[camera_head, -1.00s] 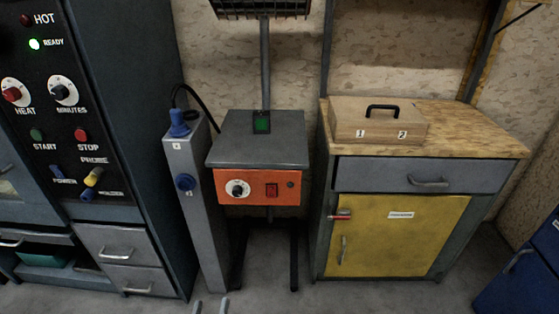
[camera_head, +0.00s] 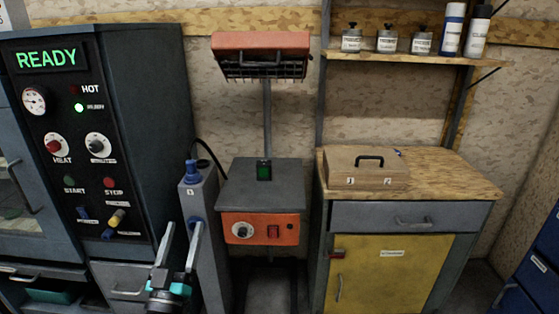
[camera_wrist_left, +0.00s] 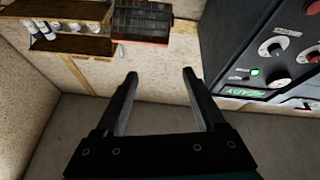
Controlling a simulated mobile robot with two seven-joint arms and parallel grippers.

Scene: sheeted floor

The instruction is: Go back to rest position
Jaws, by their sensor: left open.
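My left gripper (camera_head: 180,243) is in the lower left of the head view, in front of the grey post and the dark machine's drawers. Its two fingers point up and stand apart, with nothing between them. My right gripper is not in view.
A dark control cabinet (camera_head: 160,120) with a lit READY display stands at the left. A grey post (camera_head: 197,245) and an orange-fronted heater unit (camera_head: 262,190) stand mid-view. A workbench (camera_head: 450,175) at the right bears a wooden box (camera_head: 365,175); bottles (camera_head: 452,30) line the shelf above.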

